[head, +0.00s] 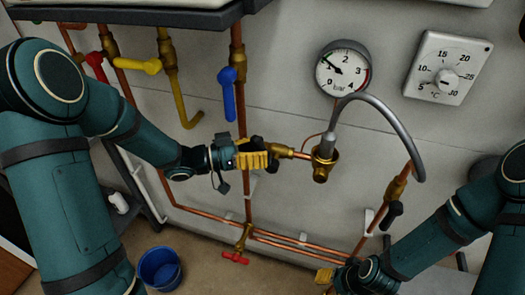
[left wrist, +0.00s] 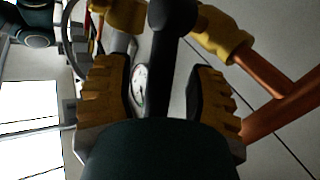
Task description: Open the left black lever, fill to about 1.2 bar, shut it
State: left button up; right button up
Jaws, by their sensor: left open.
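The left black lever (head: 257,142) sits on a brass valve at the left end of the filling loop, partly hidden by my left gripper (head: 252,160). In the left wrist view the black lever (left wrist: 172,25) stands between the two yellow-padded fingers, which are open on either side of it with gaps. The round pressure gauge (head: 343,69) is marked in bar, and its needle points up and left, close to 1. My right gripper (head: 325,280) is low in the head view, mostly hidden by its own arm; its opening does not show.
A grey hose (head: 385,110) arcs to a second valve with a black lever (head: 393,213). Red (head: 97,66), yellow (head: 140,65) and blue (head: 229,93) handles hang above left. A thermostat (head: 448,68), red tap (head: 234,258) and blue bucket (head: 159,268) are nearby.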

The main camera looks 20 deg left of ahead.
pick_arm(q)
jog(key=shift+w+d, duration=0.15)
jog(key=shift+d, duration=0.1)
grip_shut()
